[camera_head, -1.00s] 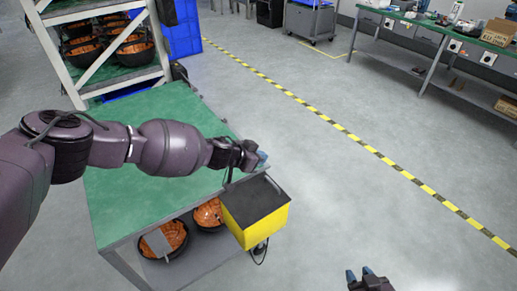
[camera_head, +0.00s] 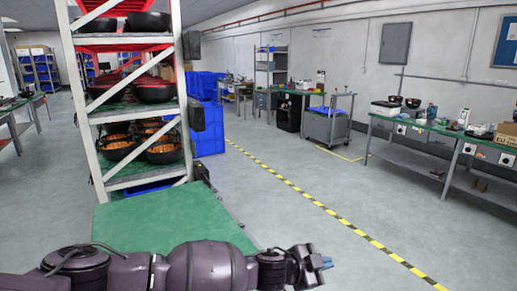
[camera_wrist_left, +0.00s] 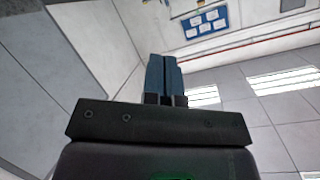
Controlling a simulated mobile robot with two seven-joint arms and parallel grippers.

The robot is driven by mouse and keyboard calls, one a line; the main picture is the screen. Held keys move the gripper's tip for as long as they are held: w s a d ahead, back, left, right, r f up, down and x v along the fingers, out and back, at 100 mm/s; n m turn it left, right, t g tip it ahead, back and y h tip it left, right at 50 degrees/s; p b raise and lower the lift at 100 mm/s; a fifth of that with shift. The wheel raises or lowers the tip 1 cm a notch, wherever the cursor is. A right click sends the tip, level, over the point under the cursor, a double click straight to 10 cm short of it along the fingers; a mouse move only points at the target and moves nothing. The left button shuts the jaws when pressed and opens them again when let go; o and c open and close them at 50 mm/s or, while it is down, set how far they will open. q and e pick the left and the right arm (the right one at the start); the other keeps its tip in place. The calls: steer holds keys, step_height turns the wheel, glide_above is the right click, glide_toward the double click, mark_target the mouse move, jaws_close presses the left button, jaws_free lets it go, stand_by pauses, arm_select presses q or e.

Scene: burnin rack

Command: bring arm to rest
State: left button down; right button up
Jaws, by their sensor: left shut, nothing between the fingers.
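My left arm comes in from the lower left in the head view and stretches across the bottom of the picture, in front of the green table (camera_head: 160,222). My left gripper (camera_head: 326,263) is at its right end, over the grey floor beyond the table's right side. In the left wrist view its two blue fingers (camera_wrist_left: 164,78) lie close together with nothing between them. That view looks up at the ceiling and upper wall. My right gripper is out of view.
A white rack (camera_head: 140,113) with black and orange bowls stands behind the green table. Blue crates (camera_head: 208,125) are beside it. A yellow-black floor line (camera_head: 325,213) crosses open floor. A green workbench (camera_head: 425,126) stands at the right.

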arm_select(q)
steer(key=s+r+n+t+h, duration=0.1)
steer(key=s+r+t+h, duration=0.1)
steer(key=s+r, duration=0.15)
steer(key=a+r+n+t+y, duration=0.1)
steer(key=a+n+t+y, duration=0.1)
steer(key=a+n+t, duration=0.35)
steer(key=s+a+f+n+t+y, duration=0.15)
steer(key=a+f+n+y, duration=0.3)
steer(key=a, duration=0.75)
steer(key=s+a+f+n+y, duration=0.25)
steer(key=a+f, duration=0.25)
steer(key=a, duration=0.7)
steer(key=s+a+f+n+g+y, duration=0.1)
steer(key=s+a+f+n+y, duration=0.1)
steer(key=s+a+f, duration=0.5)
steer(key=s+a+f+n+g+y, duration=0.2)
steer(key=s+a+f, duration=0.5)
steer(key=s, duration=0.5)
steer(key=shift+s+a+f+n+g+y+b, duration=0.25)
steer(key=shift+f+n+y+b, duration=0.25)
steer(key=shift+f+y, duration=0.5)
steer(key=shift+d, duration=0.15)
